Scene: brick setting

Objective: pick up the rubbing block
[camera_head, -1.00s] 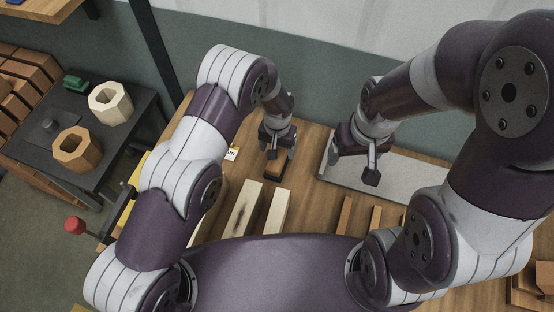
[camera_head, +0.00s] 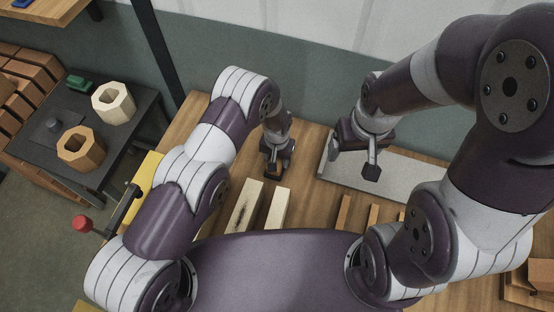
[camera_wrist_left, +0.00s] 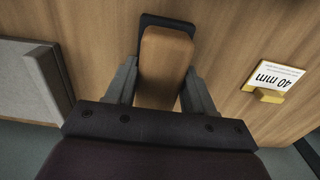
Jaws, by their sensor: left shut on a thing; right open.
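The rubbing block (camera_wrist_left: 163,66) is a brown wooden block with a dark base (camera_wrist_left: 166,22), seen in the left wrist view. My left gripper (camera_wrist_left: 160,88) is shut on it, with one finger against each side. In the head view the left gripper (camera_head: 274,166) is over the wooden table, and the block is mostly hidden below it. I cannot tell whether the block touches the table. My right gripper (camera_head: 371,172) is open and empty above the grey slab (camera_head: 408,178).
Pale wooden bars (camera_head: 244,206) lie close in front of the left gripper. A "40 mm" card (camera_wrist_left: 277,77) stands on a yellow holder to the right in the wrist view. A dark side table (camera_head: 110,148) at left carries hollow octagonal blocks. A red-knobbed lever (camera_head: 82,224) is nearby.

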